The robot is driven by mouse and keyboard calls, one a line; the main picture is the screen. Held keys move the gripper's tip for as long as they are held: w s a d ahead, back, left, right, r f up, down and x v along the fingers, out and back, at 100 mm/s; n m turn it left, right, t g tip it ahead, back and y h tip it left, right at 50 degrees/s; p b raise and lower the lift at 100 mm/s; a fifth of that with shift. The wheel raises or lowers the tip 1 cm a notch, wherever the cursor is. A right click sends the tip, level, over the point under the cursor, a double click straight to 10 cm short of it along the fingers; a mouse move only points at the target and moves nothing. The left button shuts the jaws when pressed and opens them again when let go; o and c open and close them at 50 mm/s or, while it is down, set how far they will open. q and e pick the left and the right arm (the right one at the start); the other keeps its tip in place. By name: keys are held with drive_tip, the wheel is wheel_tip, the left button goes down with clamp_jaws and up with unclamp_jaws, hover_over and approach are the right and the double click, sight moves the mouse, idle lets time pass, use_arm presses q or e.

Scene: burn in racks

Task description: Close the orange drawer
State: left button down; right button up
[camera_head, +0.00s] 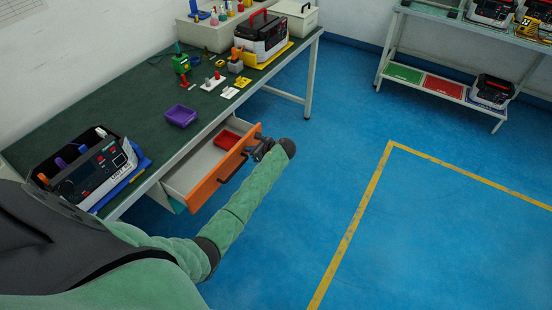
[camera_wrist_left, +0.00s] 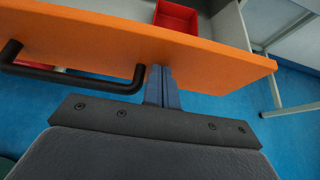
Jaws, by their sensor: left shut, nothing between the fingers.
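The orange drawer (camera_head: 214,174) stands pulled out from under the green-topped workbench. Its orange front also fills the upper part of the left wrist view (camera_wrist_left: 215,63), with a black bar handle (camera_wrist_left: 75,76) on it. A red tray (camera_head: 227,140) lies inside the drawer and shows in the left wrist view (camera_wrist_left: 176,16). My left gripper (camera_wrist_left: 163,72) is shut and empty. Its fingertips are at the drawer front, just right of the handle's end; whether they touch it I cannot tell. In the head view the left gripper (camera_head: 258,145) is at the drawer front's far end. My right gripper is not in view.
The workbench top (camera_head: 135,98) holds a purple bin (camera_head: 180,115), a black-and-white unit (camera_head: 98,170) and several small parts. A second shelf bench (camera_head: 440,75) stands at the back right. The blue floor right of the drawer is clear, with yellow lines (camera_head: 352,220).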

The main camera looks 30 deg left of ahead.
use_arm(q)
drive_tip(key=a, duration=0.4)
drive_tip(key=a+p, duration=0.1)
drive_tip(key=a, duration=0.4)
drive_tip(key=w+a+p, duration=0.1)
drive_tip(key=a, duration=0.4)
drive_tip(key=shift+w+a+r, duration=0.1)
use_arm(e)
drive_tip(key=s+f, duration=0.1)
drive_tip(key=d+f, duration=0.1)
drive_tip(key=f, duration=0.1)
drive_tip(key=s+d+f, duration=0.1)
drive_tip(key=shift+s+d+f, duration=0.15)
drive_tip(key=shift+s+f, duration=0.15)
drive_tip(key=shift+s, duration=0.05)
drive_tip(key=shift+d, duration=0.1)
